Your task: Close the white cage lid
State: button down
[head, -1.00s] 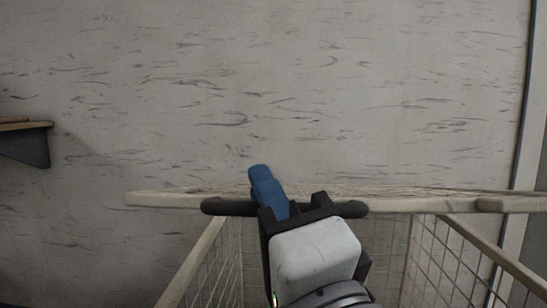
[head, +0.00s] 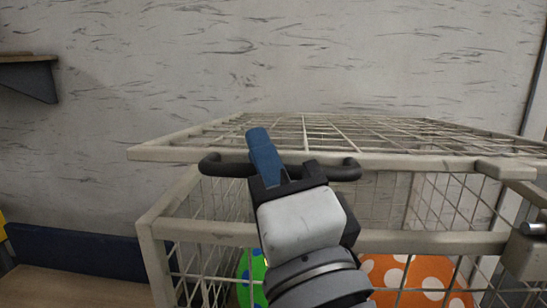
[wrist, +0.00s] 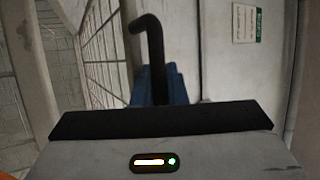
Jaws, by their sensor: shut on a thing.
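The white cage lid (head: 420,136) is a wire-mesh panel, tilted, with its near edge raised above the front rim of the white cage (head: 400,241). A black handle (head: 346,171) runs along the lid's near edge. My gripper (head: 272,172) is shut on this handle, with a blue finger showing above it. In the wrist view the black handle (wrist: 149,50) rises bent in front of the blue fingers (wrist: 168,84). The part between the jaws is hidden.
A metal latch (head: 528,240) sits at the cage's front right. A wall stands behind, with a shelf (head: 30,75) at left.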

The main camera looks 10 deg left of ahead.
jog(key=shift+r, duration=0.1)
jog(key=c, duration=1.5)
grip_release()
jog(key=shift+s, duration=0.3)
jog(key=shift+o, duration=0.2)
jog(key=shift+s+f, duration=0.1)
jog(key=shift+f, duration=0.1)
